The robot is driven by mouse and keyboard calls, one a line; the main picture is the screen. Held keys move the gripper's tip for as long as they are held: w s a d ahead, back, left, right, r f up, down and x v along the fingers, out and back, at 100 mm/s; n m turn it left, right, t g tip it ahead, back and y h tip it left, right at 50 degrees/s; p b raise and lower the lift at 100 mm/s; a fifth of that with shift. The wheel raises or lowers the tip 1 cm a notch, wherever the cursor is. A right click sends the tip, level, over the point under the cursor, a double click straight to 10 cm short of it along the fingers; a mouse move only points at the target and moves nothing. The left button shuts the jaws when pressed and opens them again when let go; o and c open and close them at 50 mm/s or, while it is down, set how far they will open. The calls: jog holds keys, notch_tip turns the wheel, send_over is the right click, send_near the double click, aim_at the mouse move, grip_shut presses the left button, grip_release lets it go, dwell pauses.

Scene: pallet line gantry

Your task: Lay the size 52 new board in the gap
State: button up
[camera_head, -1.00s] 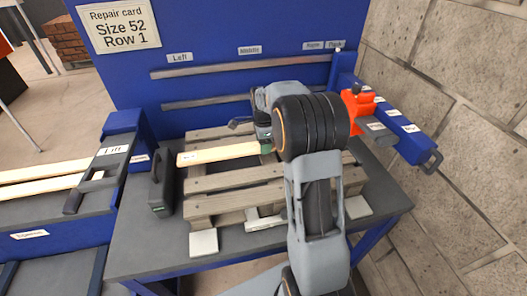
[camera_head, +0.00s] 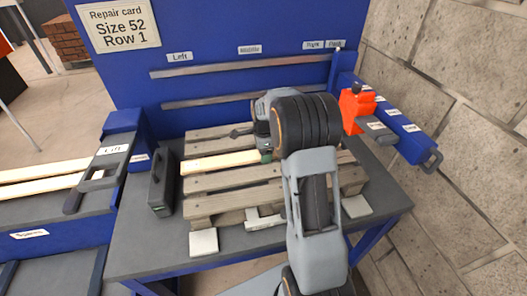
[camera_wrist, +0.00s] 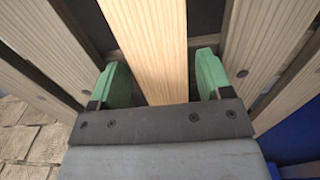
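The new board (camera_head: 222,161) is pale yellow wood and lies across the grey-brown pallet (camera_head: 215,183) on the bench, between its weathered slats and roughly level with them. My arm hides its right end in the head view. In the wrist view the board (camera_wrist: 152,45) runs between two older slats, with dark space along both sides. My gripper (camera_wrist: 162,82) is over the board, its green fingers on either side with a narrow gap to each edge, so it looks open. Any size mark on the board is not readable.
The repair card (camera_head: 122,25) reads "Size 52 Row 1". A dark case-like object (camera_head: 161,182) stands left of the pallet. Spare boards (camera_head: 40,183) lie in the blue rack at left. An orange-red tool (camera_head: 357,110) sits on the blue ledge at right, near a stone wall.

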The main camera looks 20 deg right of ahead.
jog(key=shift+o, duration=0.5)
jog(key=shift+r, duration=0.15)
jog(key=shift+r, duration=0.25)
notch_tip(320, 180, up, 11)
jog(key=s+a+r+n+t, duration=0.1)
jog(key=s+a+r+n, duration=0.15)
jog(key=s+n, duration=0.25)
jog(key=s+a+r+n+t, duration=0.1)
jog(key=s+a+n, duration=0.3)
jog(key=s, duration=0.1)
jog(key=s+a+f+n, duration=0.2)
jog(key=s+n, duration=0.3)
jog(key=s, duration=0.1)
jog(key=s+a+f+n+t, duration=0.1)
jog(key=s+a+n, duration=0.1)
jog(key=s+n, duration=0.4)
jog(key=shift+a+f+t, duration=0.2)
jog(key=shift+f+t, duration=0.1)
jog(key=shift+f, duration=0.05)
